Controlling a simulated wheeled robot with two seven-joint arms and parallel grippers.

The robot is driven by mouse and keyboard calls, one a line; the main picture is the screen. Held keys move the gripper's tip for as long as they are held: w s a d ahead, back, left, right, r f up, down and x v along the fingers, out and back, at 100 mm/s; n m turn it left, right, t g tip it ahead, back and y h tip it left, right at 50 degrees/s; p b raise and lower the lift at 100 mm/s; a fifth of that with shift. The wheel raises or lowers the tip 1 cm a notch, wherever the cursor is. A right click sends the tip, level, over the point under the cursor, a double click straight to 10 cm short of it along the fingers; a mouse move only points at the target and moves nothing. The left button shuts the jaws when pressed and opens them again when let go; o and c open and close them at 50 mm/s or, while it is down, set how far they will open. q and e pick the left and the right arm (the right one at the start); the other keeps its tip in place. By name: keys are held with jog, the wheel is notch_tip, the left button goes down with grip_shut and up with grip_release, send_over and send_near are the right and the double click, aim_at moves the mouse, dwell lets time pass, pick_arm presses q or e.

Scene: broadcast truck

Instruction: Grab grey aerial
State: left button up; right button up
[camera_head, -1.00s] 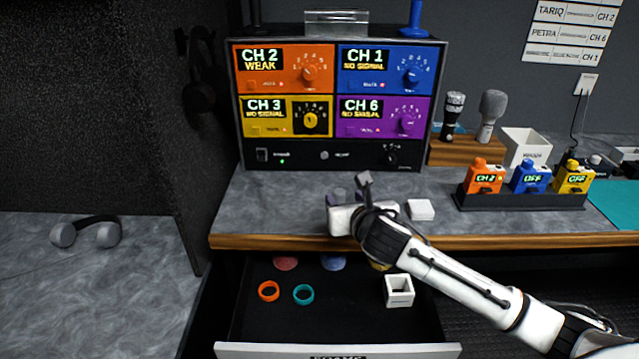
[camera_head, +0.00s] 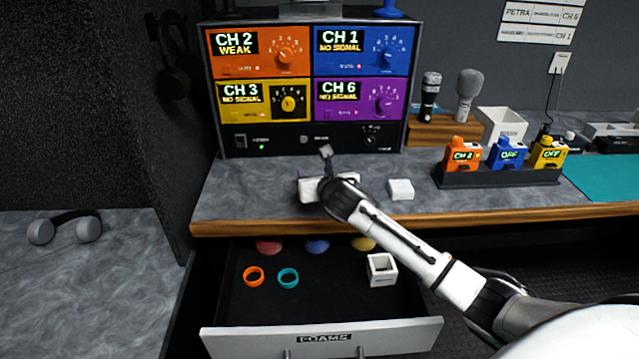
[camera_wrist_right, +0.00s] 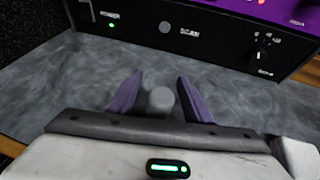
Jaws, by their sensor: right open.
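In the right wrist view, a short grey rounded piece (camera_wrist_right: 160,101), apparently the grey aerial, shows between the two purple fingers of my right gripper (camera_wrist_right: 160,98). The fingers are open, with a visible gap on each side of it. Its lower part is hidden behind the gripper body. In the head view, my right gripper (camera_head: 322,182) is low over the grey worktop, in front of the receiver rack, and its body hides the aerial. My left gripper is not in view.
The receiver rack (camera_head: 312,85) stands just behind the gripper. A white block (camera_head: 400,189) sits close on the right. Below is an open drawer (camera_head: 322,336) holding rings and a white square piece (camera_head: 382,270). The worktop (camera_head: 240,185) left of the gripper is clear.

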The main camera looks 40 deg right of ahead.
jog(key=c, duration=1.1)
jog(key=shift+r, duration=0.1)
